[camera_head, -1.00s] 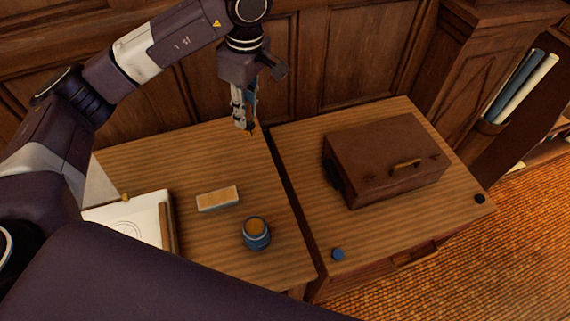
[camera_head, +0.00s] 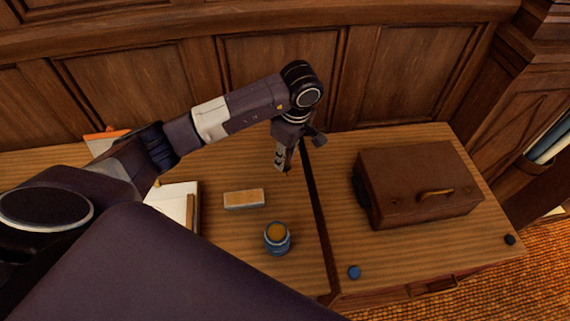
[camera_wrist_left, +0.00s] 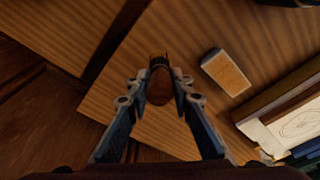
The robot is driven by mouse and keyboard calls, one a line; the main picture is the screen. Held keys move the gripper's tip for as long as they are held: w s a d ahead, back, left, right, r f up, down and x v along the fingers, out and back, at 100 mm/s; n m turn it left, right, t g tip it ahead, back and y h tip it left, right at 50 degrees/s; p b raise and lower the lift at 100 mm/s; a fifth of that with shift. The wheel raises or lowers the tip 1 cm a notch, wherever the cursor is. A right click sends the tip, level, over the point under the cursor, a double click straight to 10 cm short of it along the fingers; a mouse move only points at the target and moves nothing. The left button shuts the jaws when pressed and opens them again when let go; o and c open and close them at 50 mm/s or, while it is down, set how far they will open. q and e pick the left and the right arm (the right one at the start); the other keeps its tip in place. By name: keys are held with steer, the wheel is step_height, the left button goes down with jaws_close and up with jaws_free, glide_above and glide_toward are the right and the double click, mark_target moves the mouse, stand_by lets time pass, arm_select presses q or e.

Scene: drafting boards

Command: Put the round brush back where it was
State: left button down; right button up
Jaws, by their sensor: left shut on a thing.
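My left gripper (camera_head: 283,166) is over the back right part of the left desk (camera_head: 225,168), near the gap between the desks. In the left wrist view my left gripper (camera_wrist_left: 159,80) is shut on the round brush (camera_wrist_left: 160,88), which shows as a brown rounded handle with a dark end between the fingertips. In the head view the brush is too small and dark to make out clearly. I cannot tell whether its tip touches the desk top. My right gripper is not in view.
On the left desk are a pale block with an orange-tan top (camera_head: 244,199), a blue jar (camera_head: 277,243) and a white drawing board (camera_head: 176,201). Wood panelling stands behind.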

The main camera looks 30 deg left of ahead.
mark_target(285, 168)
arm_select(q)
step_height(285, 168, down, 4)
steer(key=shift+f+p, duration=0.25)
steer(key=shift+p, duration=0.25)
steer(key=shift+f, duration=0.25)
steer(key=c, duration=1.7)
jaws_free()
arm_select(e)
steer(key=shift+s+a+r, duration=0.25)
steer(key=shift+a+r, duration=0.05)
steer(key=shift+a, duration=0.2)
arm_select(q)
steer(key=shift+r, duration=0.15)
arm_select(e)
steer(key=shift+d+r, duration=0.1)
